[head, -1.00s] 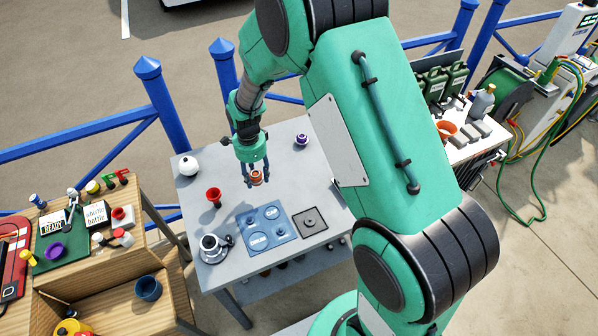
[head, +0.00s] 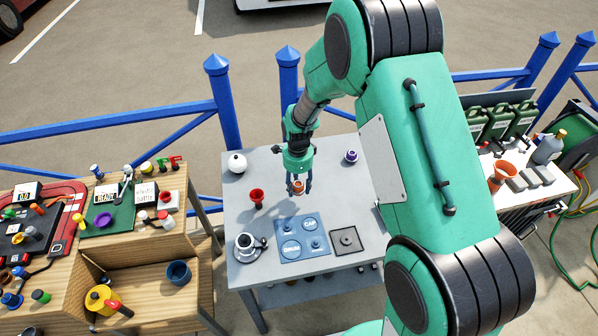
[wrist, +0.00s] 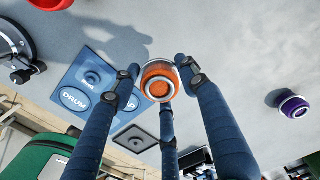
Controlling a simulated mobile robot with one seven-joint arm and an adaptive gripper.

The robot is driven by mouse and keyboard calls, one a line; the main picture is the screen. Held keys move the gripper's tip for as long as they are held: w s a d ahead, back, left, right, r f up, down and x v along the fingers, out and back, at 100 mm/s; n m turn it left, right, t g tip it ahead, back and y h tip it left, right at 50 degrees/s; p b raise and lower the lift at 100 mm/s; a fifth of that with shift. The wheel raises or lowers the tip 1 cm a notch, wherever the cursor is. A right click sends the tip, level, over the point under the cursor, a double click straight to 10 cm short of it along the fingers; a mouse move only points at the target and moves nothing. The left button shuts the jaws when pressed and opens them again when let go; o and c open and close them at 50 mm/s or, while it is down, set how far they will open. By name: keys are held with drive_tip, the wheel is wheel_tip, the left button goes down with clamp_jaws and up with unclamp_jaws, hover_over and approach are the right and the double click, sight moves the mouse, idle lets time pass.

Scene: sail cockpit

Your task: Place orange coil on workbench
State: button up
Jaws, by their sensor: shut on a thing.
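The orange coil (head: 298,187) is held between the fingers of my gripper (head: 299,184), over the grey workbench (head: 240,203). In the wrist view the orange coil (wrist: 159,81), with a pale rim, sits between the dark blue fingertips of my gripper (wrist: 160,78). The gripper is shut on it. In the wrist view a blue mat with a "DRUM" label (wrist: 92,85) lies on the workbench surface behind the fingers. Whether the coil touches the bench is hard to tell.
The blue mat (head: 290,249) and a dark square plate (head: 347,241) lie in front of the gripper. A red funnel-shaped item (head: 257,196), a white round item (head: 237,162), a purple coil (head: 351,156) and a white-and-black device (head: 246,246) stand around. Bare bench lies between them.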

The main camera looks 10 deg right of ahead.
drive_tip(key=w, duration=0.8)
drive_tip(key=w+a+f, duration=0.1)
drive_tip(key=w, duration=0.3)
drive_tip(key=shift+w+a+f+b, duration=0.1)
drive_tip(key=shift+w+b, duration=0.3)
drive_tip(key=shift+w, duration=0.1)
drive_tip(key=shift+w, duration=0.15)
drive_tip(key=shift+w+f+b, duration=0.2)
drive_tip(key=shift+f+b, duration=0.1)
drive_tip(key=shift+f, duration=1.5)
drive_tip(key=shift+f, duration=0.2)
drive_tip(key=o, duration=1.2)
drive_tip(key=shift+o, duration=0.2)
drive_tip(key=shift+r, duration=0.15)
wheel_tip(320, 180, up, 12)
drive_tip(key=p, duration=0.1)
